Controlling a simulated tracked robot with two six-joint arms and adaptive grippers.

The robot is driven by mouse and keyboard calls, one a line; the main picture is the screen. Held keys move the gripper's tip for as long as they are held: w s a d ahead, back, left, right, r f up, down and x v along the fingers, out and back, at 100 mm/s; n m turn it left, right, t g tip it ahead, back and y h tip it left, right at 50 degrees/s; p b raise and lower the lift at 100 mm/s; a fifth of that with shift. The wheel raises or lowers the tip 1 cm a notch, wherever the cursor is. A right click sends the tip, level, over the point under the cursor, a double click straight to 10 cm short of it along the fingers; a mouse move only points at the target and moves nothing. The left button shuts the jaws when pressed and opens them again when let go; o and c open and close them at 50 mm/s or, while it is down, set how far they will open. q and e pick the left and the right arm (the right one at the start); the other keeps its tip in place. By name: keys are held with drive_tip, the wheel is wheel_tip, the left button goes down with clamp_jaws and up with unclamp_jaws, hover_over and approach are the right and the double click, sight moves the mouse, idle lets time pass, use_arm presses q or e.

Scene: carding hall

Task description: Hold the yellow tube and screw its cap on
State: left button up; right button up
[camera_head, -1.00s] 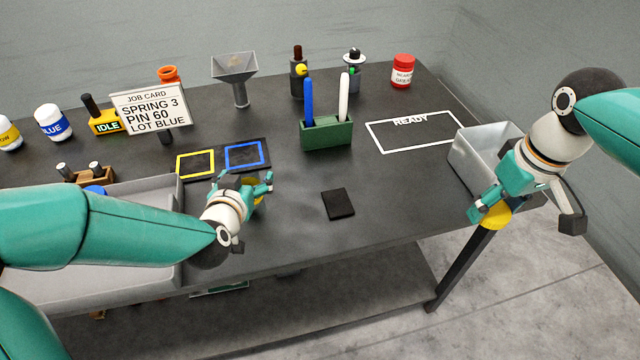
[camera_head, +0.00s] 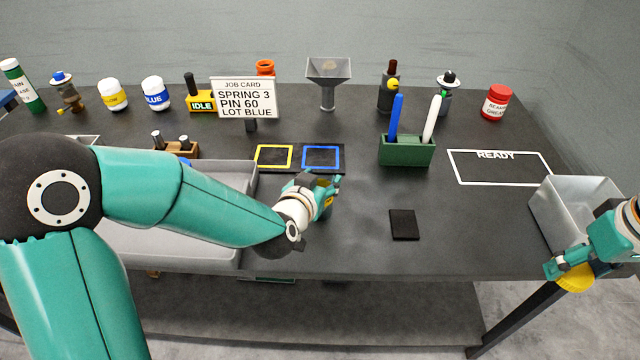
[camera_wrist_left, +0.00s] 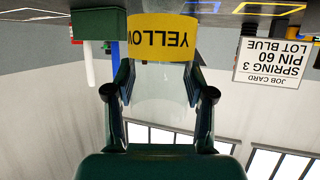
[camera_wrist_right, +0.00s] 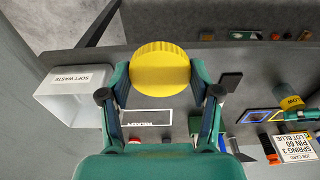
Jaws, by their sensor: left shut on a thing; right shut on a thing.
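The yellow tube is clear with a yellow label reading YELLOW (camera_wrist_left: 162,36). My left gripper (camera_head: 327,192) is shut on its clear body and holds it near the front middle of the table. In the head view the gripper mostly hides the tube. The tube's label also shows at the right of the right wrist view (camera_wrist_right: 291,102). My right gripper (camera_head: 566,274) is shut on the round, ridged yellow cap (camera_wrist_right: 160,68), by the table's front right corner. In the head view part of the cap (camera_head: 576,283) shows below the fingers. Cap and tube are well apart.
A metal bin marked SOFT WASTE (camera_head: 563,207) stands behind my right gripper. A green holder with two pens (camera_head: 407,153), a black pad (camera_head: 404,224) and a grey tray (camera_head: 220,180) are on the table. The white READY outline (camera_head: 497,181) is empty.

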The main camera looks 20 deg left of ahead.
use_arm(q)
drive_tip(key=shift+r, duration=0.75)
use_arm(e)
drive_tip(key=shift+r, duration=0.15)
wheel_tip(320, 180, up, 7)
drive_tip(key=p, duration=0.7)
drive_tip(key=shift+r, duration=0.1)
use_arm(q)
wheel_tip(320, 180, up, 18)
drive_tip(key=shift+r, duration=0.2)
drive_tip(key=o, duration=0.6)
clamp_jaws()
drive_tip(key=shift+s+f, duration=0.1)
